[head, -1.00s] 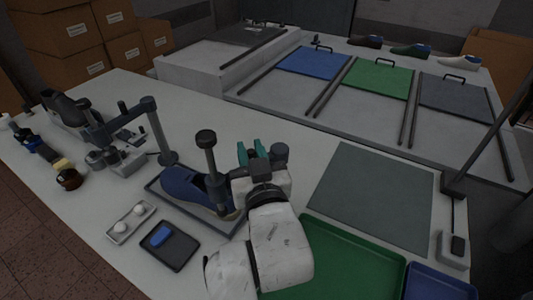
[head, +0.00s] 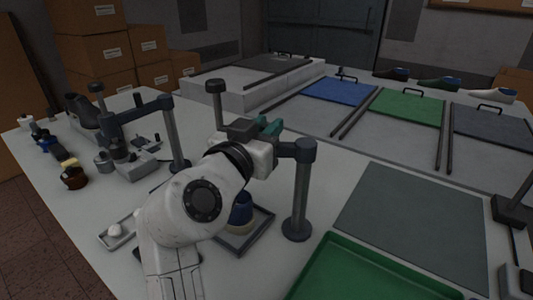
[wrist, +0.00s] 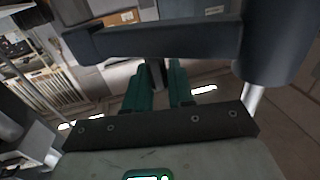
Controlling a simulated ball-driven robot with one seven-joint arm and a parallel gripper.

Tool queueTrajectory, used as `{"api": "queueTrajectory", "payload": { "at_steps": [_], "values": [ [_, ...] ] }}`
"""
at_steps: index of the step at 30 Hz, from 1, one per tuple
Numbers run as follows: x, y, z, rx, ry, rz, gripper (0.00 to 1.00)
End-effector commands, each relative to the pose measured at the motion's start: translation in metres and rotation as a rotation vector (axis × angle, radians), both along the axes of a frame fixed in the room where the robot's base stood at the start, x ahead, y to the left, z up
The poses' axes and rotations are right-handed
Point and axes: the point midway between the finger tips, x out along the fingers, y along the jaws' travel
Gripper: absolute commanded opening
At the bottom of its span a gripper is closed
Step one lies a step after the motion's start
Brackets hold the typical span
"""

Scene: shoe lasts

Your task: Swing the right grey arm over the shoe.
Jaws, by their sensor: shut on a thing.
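The right grey arm (head: 285,148) reaches left from the top of its dark post (head: 300,195). A round-topped plunger (head: 215,88) stands up behind my wrist, its lower part hidden. My gripper (head: 268,127) has teal fingers and is shut at the right grey arm. In the wrist view the arm (wrist: 165,42) crosses by the tips of my fingers (wrist: 160,85), with its post joint at the right; the exact contact is unclear. The blue shoe (head: 240,212) sits in a dark tray (head: 262,222), mostly hidden by my own arm. I cannot tell whether the plunger is over it.
A second post with an arm (head: 140,108) stands at left, beside a small fixture (head: 130,160). A green tray (head: 375,272) and a grey mat (head: 410,210) lie to the right. Blue (head: 340,91) and green (head: 408,105) panels lie behind. The bench between post and mat is clear.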

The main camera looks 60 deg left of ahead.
Motion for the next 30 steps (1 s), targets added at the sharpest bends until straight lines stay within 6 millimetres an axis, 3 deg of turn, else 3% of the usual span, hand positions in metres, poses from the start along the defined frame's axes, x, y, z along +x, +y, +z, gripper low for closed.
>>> {"api": "queueTrajectory", "payload": {
  "at_steps": [1,26,27,30],
  "values": [
    [0.0001,0.0027,-0.0061,-0.001,0.000,-0.016,0.00],
    [0.0052,0.0074,-0.0019,-0.004,0.003,-0.109,0.00],
    [0.0052,0.0075,-0.0020,-0.005,0.004,-0.109,0.26],
    [0.0053,0.0073,-0.0017,-0.004,0.003,-0.109,0.36]
  ]
}}
